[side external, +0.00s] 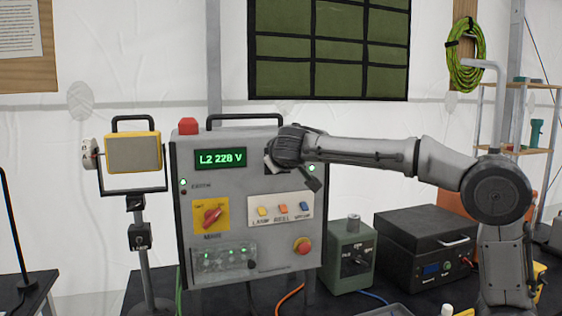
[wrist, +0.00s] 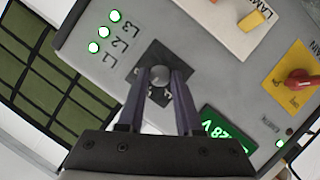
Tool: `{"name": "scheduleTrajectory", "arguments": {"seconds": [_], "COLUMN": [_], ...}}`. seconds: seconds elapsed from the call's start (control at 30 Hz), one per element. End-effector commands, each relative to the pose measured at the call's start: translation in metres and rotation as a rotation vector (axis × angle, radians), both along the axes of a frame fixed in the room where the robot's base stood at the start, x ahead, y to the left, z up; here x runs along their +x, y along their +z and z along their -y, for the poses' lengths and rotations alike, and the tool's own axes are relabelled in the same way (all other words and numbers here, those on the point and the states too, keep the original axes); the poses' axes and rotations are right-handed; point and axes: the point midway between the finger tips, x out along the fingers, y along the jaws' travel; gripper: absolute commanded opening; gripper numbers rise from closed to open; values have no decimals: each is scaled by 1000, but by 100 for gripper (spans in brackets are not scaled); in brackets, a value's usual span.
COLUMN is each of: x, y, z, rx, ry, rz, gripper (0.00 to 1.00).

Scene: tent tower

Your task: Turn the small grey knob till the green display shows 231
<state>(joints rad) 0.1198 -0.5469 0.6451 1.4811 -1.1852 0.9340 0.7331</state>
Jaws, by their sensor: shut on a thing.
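The small grey knob (wrist: 160,76) sits on a dark square plate on the grey panel (wrist: 195,65). My gripper (wrist: 164,80) is shut on the knob, with one finger on each side of it. In the side external view my gripper (side external: 287,163) is at the panel's upper right and hides the knob. The green display (side external: 220,158) reads "L2 228 V". It shows partly in the wrist view (wrist: 226,128), with "28 V" legible.
The panel also carries a red switch on a yellow plate (side external: 211,215), a row of coloured buttons (side external: 283,208) and a red round button (side external: 302,245). A work lamp (side external: 134,153) stands at left. A green box (side external: 350,258) and a black case (side external: 425,250) stand at right.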

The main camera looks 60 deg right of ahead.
Motion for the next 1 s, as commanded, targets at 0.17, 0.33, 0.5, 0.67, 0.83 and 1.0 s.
{"name": "scheduleTrajectory", "arguments": {"seconds": [0.17, 0.33, 0.5, 0.67, 0.83, 1.0], "x": [1, 1, 0, 0, 0, 0], "y": [0, -1, -1, -1, -1, -1], "z": [-1, -1, -1, -1, -1, -1], "rx": [-74, -120, -143, -150, -150, -149], "ry": [0, 0, 0, -1, -1, -2], "rz": [-74, -120, -143, -149, -149, -149], "gripper": [0, 0, 0, 0, 0, 41]}}
